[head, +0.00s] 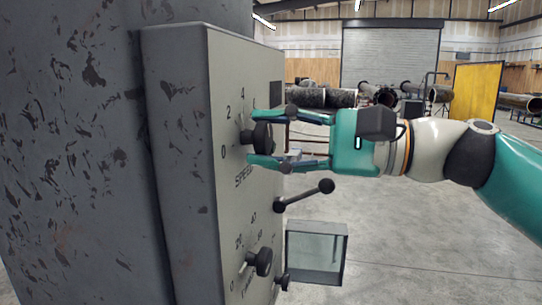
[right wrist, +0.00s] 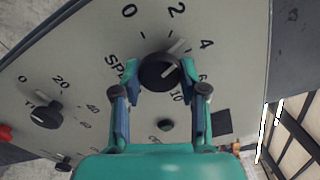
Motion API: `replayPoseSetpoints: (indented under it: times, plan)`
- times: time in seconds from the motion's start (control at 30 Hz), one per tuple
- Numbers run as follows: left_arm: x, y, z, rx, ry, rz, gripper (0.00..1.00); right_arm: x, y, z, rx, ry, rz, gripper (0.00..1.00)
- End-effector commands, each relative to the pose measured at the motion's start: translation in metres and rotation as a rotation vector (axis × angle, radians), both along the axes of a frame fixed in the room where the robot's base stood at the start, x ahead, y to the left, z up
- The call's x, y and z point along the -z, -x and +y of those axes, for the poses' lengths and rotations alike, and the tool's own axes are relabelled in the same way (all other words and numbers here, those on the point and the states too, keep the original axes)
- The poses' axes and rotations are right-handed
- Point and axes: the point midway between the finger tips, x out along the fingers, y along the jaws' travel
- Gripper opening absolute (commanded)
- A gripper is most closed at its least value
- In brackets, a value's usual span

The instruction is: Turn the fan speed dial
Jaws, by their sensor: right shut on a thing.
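The fan speed dial (head: 262,137) is a round black knob on the grey control panel, with a printed scale and the partly hidden word SPEED. My right gripper (head: 257,139) reaches in from the right, one teal finger above the dial and one below. In the right wrist view, the dial (right wrist: 158,73) sits between the two fingertips of the right gripper (right wrist: 160,77), which are shut on its sides. The numbers 0, 2, 4, 6 and 10 show around it there. I cannot read the dial's setting surely. My left gripper is not in view.
A second black dial (head: 260,262) with its own scale is lower on the panel (head: 225,190). A lever with a black ball (head: 326,186) sticks out below my gripper. A glass-fronted box (head: 316,255) juts out lower down. Open floor lies to the right.

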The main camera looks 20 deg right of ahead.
Motion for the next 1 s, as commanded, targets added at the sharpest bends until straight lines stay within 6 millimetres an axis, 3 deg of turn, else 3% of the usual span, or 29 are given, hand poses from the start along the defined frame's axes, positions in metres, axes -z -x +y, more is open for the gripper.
replayPoseSetpoints:
  times: [0.3,1.0]
  plan:
    - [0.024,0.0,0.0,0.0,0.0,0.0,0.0,0.005,0.0,0.001,-0.004,0.172,-0.248,0.08]
    - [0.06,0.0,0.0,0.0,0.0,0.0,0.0,0.005,0.0,0.001,-0.009,0.539,-0.78,0.08]
